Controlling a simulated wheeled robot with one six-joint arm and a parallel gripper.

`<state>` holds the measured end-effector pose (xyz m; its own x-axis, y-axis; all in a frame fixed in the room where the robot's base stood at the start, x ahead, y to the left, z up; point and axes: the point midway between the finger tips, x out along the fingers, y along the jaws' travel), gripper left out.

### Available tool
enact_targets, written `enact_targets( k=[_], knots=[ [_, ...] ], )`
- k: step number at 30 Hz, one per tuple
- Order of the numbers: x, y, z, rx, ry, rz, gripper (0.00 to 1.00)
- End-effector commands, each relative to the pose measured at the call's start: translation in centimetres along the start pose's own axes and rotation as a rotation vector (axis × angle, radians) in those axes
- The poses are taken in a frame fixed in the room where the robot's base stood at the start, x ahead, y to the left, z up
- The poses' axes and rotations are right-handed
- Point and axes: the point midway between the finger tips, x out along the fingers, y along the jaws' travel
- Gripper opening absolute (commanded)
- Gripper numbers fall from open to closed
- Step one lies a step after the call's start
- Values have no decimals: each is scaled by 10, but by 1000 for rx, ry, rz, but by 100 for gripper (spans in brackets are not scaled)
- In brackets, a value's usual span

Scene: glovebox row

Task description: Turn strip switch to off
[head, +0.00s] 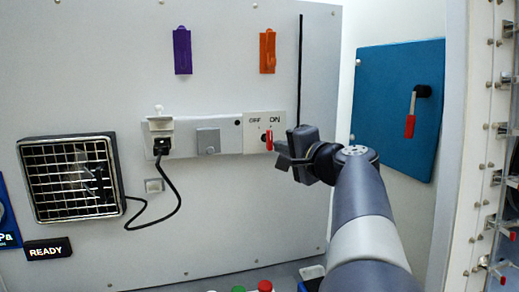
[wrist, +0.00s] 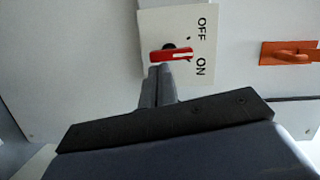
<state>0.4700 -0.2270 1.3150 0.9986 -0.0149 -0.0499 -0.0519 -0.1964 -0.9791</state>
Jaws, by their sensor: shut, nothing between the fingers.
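The strip switch is a red handle (head: 269,140) on a pale plate (head: 252,121) marked OFF on the left and ON on the right. In the head view the handle stands nearly upright, below the ON label. The wrist view shows the red handle (wrist: 160,56) with a white mark, on the same plate (wrist: 155,22) turned sideways. My gripper (head: 279,154) is shut and empty, just right of and below the handle. In the wrist view my fingertips (wrist: 159,68) end right at the handle's edge; I cannot tell whether they touch it.
The plate ends a strip with a grey cover (head: 208,140) and a socket holding a black plug (head: 161,146). Its cable runs to a grille (head: 70,177). An orange hook (head: 267,52) and a purple hook (head: 182,52) hang above. A blue panel (head: 385,120) is at right.

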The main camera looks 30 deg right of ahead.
Motion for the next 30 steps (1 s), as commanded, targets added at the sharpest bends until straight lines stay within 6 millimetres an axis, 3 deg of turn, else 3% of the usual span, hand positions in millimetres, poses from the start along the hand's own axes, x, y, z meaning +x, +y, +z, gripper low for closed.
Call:
enact_targets(
  k=[4, 30],
  knots=[
    [1, 4, 4, 79, -6, -21, 0],
    [1, 2, 5, 72, -6, -20, 0]
  ],
)
